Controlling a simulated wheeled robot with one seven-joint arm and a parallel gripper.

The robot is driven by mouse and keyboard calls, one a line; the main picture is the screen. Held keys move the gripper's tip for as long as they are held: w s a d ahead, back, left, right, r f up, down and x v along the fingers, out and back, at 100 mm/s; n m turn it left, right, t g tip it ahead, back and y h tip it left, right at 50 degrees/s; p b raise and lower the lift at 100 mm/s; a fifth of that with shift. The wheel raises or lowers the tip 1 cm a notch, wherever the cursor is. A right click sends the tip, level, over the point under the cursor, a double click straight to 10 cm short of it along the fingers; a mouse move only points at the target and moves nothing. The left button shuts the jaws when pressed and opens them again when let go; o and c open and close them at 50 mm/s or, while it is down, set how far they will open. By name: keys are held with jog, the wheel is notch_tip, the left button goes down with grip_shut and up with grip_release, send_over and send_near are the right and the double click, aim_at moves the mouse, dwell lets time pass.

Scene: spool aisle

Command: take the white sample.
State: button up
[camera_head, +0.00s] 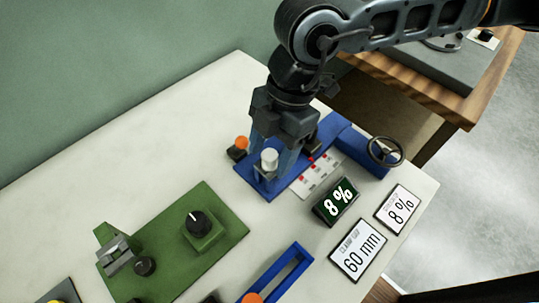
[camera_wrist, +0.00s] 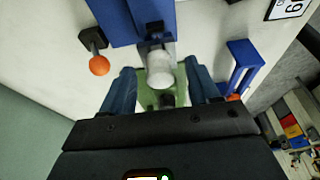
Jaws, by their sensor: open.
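The white sample (camera_head: 269,158) is a short white cylinder standing upright at the left end of a blue fixture (camera_head: 248,184) on the table. It also shows in the wrist view (camera_wrist: 160,74), in front of a dark holder piece (camera_wrist: 154,40). My gripper (camera_head: 272,170) points down over it with its fingers apart, one on each side of the sample. In the wrist view my gripper (camera_wrist: 160,84) shows a gap between each finger and the sample. Whether the sample is clamped in the fixture is hard to tell.
An orange ball on a dark block (camera_head: 237,154) stands close left of my gripper. A handwheel (camera_head: 386,151) is at the fixture's right end. The table's left back is clear.

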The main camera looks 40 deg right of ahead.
jog(key=shift+c, duration=0.4)
jog(key=c, duration=1)
jog(key=shift+c, duration=0.2)
